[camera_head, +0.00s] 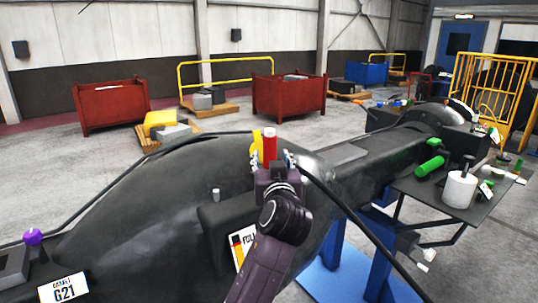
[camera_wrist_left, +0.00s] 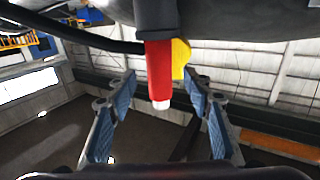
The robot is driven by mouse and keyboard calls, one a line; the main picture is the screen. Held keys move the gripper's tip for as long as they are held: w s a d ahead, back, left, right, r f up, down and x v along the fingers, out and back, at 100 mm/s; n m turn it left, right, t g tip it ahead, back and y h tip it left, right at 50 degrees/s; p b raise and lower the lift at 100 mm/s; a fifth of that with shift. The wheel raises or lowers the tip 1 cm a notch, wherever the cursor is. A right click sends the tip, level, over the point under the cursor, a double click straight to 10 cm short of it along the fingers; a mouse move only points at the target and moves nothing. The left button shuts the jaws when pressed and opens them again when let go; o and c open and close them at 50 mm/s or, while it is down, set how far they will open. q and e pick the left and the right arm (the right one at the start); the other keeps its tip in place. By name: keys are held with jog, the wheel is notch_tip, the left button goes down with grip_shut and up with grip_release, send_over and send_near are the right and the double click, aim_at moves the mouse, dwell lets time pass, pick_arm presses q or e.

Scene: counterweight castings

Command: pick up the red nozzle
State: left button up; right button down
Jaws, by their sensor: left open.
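The red nozzle (camera_head: 270,146) stands upright on top of the dark casting in the head view, beside a yellow part (camera_head: 256,142). My left gripper (camera_head: 272,163) is at the nozzle's lower visible part, seen from behind. In the left wrist view the red nozzle (camera_wrist_left: 159,70) has a pale tip and joins a dark collar, with the yellow part (camera_wrist_left: 180,57) next to it. The left gripper's blue-padded fingers (camera_wrist_left: 160,88) are open, one on either side of the nozzle, with gaps visible. My right gripper is not in view.
The large dark casting (camera_head: 130,215) fills the foreground, with a black cable (camera_head: 335,200) running over it. A purple knob (camera_head: 33,237) is at left. At right a dark shelf (camera_head: 418,190) carries a white container (camera_head: 459,190) and a green cylinder (camera_head: 429,166). Red bins stand behind on open floor.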

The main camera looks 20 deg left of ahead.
aim_at(271, 151)
pick_arm(q)
jog(key=shift+s+r+p, duration=0.3)
jog(key=shift+r+p, duration=0.15)
jog(key=shift+r, duration=0.3)
jog(key=p+x, duration=0.2)
jog(key=x, duration=0.1)
jog(key=shift+d+f, duration=0.1)
jog(key=shift+f, duration=0.2)
jog(key=shift+w+a+f+p, duration=0.15)
jog(key=shift+w+a, duration=0.1)
jog(key=shift+w, duration=0.35)
jog(key=shift+w+a+f+p, duration=0.15)
jog(key=shift+w+a+f, duration=0.1)
jog(key=shift+w, duration=0.3)
jog(key=shift+r, duration=0.1)
jog(key=shift+c, duration=1.3)
jog(key=shift+w, duration=0.1)
jog(key=c, duration=0.9)
jog(key=shift+r, duration=0.1)
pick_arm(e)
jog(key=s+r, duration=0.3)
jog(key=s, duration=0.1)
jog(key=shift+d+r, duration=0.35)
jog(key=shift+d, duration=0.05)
